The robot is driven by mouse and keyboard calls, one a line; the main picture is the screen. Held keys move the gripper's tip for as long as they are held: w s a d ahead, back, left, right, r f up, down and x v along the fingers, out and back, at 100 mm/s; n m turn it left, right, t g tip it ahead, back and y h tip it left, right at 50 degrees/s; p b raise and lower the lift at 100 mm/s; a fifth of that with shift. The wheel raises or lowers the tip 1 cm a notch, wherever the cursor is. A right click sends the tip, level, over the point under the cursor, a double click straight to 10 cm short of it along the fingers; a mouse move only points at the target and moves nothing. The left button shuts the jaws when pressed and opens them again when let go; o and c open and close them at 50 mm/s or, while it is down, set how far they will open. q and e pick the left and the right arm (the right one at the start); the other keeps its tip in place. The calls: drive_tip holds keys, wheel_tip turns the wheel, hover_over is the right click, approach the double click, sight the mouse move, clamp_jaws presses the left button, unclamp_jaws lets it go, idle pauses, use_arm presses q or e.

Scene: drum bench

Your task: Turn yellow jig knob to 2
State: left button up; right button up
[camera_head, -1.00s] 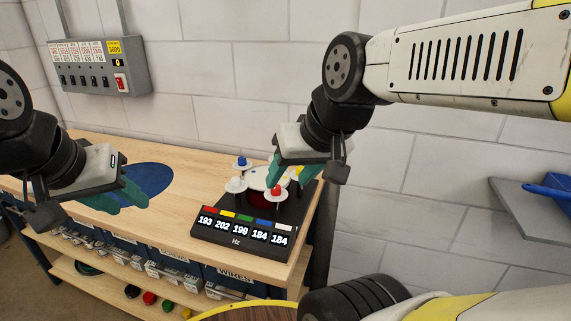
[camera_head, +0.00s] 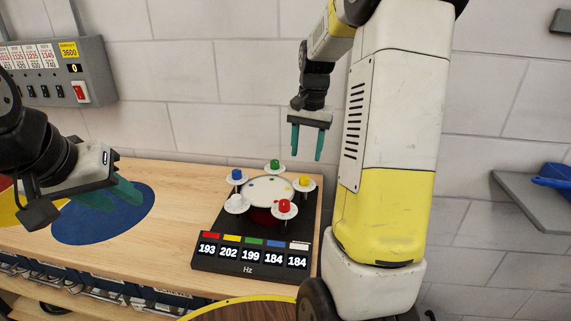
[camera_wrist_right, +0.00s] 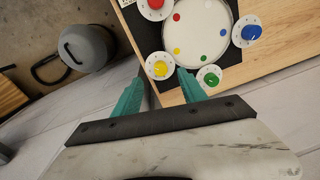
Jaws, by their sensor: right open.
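The jig (camera_head: 228,210) is a black base on the bench with a round white drum top (camera_head: 268,190) ringed by coloured knobs on white dials. The yellow knob (camera_head: 304,181) is on its right side; it also shows in the right wrist view (camera_wrist_right: 160,69), just beyond and between my fingertips. My right gripper (camera_head: 306,158) is open and empty, pointing down above and behind the jig, apart from the yellow knob. My left gripper (camera_head: 128,198) hangs at the left over the blue disc, its fingers seen edge-on. The dial marks are too small to read.
The red knob (camera_head: 284,206), green knob (camera_head: 274,164) and blue knob (camera_head: 236,174) stand close around the drum. The jig's display (camera_head: 252,250) reads 193, 202, 199, 184, 184. A grey switch box (camera_head: 60,72) is on the wall. A blue disc (camera_head: 108,216) lies on the bench.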

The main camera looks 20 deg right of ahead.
sight(305, 177)
drive_tip(key=shift+w+d+f+m, duration=0.3)
drive_tip(key=shift+w+d+f, duration=0.15)
drive_tip(key=shift+w+f, duration=0.25)
drive_tip(key=f, duration=0.7)
drive_tip(key=shift+a+f, duration=0.2)
drive_tip(key=shift+f, duration=0.2)
drive_tip(key=shift+c, duration=0.4)
clamp_jaws()
